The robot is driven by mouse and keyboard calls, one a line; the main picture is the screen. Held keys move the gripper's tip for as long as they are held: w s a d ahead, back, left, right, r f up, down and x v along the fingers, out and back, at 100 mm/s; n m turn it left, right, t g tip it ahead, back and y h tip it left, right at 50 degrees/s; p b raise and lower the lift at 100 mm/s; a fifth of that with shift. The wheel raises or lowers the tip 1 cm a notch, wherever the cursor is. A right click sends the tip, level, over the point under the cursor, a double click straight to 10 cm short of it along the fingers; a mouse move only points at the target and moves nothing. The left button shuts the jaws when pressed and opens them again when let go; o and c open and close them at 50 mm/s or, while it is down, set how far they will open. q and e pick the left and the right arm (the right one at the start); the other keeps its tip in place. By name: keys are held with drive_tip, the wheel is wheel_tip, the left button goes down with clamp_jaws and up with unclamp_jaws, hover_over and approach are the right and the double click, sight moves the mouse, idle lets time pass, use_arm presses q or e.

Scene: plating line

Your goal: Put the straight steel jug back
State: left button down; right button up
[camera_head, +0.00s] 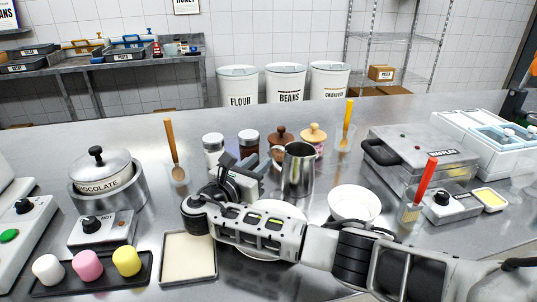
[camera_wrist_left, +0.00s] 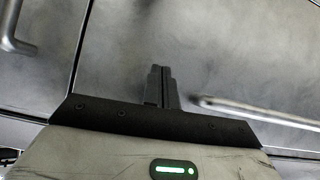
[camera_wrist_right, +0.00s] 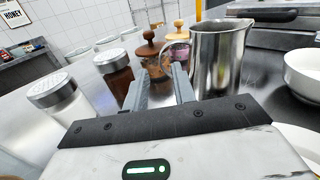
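The straight steel jug (camera_head: 298,170) stands upright on the steel counter, right of the middle. My right gripper (camera_head: 248,168) is left of the jug. In the right wrist view the jug (camera_wrist_right: 222,60) stands just right of the fingers, its handle on the side towards them. The right fingers (camera_wrist_right: 160,88) are apart with nothing seen between them; whether one touches the handle I cannot tell. My left gripper (camera_wrist_left: 160,86) shows only in the left wrist view, its fingers together and empty, in front of metal cabinet fronts with bar handles.
Shaker jars (camera_head: 214,150) and wooden-topped jars (camera_head: 314,140) stand behind the gripper and jug. A white bowl (camera_head: 355,204) is right of the jug. A plate (camera_head: 276,208) lies partly under my right arm. A shallow cream tray (camera_head: 188,262) is in front, left.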

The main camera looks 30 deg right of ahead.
drive_tip(key=v, duration=0.5)
idle(0.3)
